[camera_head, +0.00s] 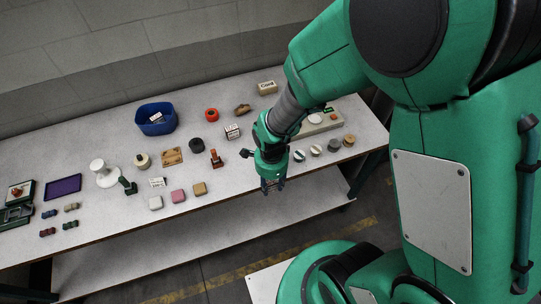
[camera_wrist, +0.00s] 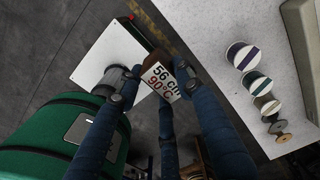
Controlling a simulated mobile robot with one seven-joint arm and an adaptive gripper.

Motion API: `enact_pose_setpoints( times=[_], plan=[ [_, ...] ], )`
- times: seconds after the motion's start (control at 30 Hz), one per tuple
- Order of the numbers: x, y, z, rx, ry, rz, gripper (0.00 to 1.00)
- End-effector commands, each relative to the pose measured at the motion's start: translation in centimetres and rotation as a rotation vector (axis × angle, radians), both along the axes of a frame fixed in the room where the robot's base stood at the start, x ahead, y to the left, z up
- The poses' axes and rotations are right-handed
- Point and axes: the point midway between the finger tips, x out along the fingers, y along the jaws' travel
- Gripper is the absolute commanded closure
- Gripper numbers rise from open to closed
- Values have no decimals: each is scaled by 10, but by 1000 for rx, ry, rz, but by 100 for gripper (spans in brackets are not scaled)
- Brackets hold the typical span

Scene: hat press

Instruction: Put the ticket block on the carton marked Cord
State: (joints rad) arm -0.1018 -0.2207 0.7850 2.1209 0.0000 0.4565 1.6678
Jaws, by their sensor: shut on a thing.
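My gripper (camera_head: 272,186) is shut on a block with a white face printed "56 cm 90°C", which I take as the ticket block (camera_wrist: 161,80). The block lies between the fingertips in the wrist view, its printed face towards the camera. In the head view the gripper points down at the table's front edge, and the block is too small to make out there. The carton marked Cord (camera_head: 267,88) is a small pale box with dark lettering at the table's back edge, behind and apart from my gripper. Its top looks bare.
The white table (camera_head: 225,205) holds a blue bin (camera_head: 156,119), a red ring (camera_head: 212,114), a brown piece (camera_head: 242,109) and another printed box (camera_head: 232,131). Several spools (camera_head: 316,150) and a long pale box (camera_head: 322,123) stand right of my gripper. Bare tabletop lies left of the carton.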

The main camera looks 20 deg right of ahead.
Motion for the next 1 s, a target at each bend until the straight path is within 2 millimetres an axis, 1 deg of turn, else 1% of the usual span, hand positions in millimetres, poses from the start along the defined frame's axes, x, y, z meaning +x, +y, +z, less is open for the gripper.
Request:
enact_pose_setpoints(
  times=[0.17,0.27,0.37,0.47,0.67,1.0],
  plan=[
    [3,0,1,0,0,0,91],
    [8,-1,3,0,-1,0,91],
    [18,-3,6,0,-1,-1,91],
    [31,-5,10,0,-1,-1,91],
    [68,-12,20,0,0,-3,91],
    [140,-32,35,0,-1,-3,91]
  ],
)
